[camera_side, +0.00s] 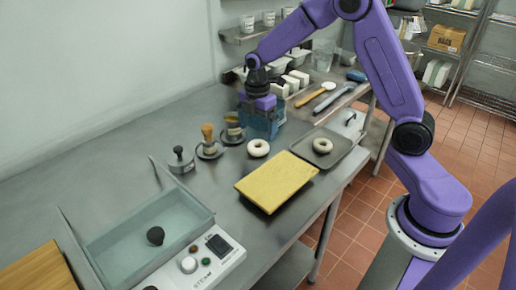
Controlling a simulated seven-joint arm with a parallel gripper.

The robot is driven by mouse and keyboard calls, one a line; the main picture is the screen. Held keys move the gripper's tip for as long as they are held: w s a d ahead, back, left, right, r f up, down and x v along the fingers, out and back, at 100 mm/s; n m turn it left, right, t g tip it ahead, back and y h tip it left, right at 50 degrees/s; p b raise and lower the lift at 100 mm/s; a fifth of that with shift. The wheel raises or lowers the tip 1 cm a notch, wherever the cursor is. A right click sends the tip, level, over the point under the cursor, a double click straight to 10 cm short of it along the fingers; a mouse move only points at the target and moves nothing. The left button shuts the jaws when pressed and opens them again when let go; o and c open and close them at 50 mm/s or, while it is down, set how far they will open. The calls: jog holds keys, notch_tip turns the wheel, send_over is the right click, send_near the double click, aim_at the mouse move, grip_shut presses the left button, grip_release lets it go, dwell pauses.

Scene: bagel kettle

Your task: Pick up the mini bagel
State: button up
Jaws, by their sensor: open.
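My gripper (262,130) points down with translucent blue fingers, just behind the bagel on the table. It is open, and no bagel is seen in it. Its exact height over the table is hard to tell.
A yellow board (276,181) lies in front. A water basin (150,225) with controls is at front left.

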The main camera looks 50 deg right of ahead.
aim_at(258, 142)
jog(key=shift+s+a+f, duration=0.1)
jog(key=shift+s+f, duration=0.05)
jog(key=shift+f, duration=1.3)
jog(key=shift+s+f, duration=0.1)
jog(key=shift+f, duration=1.3)
jog(key=shift+c, duration=0.3)
jog(key=c, duration=1)
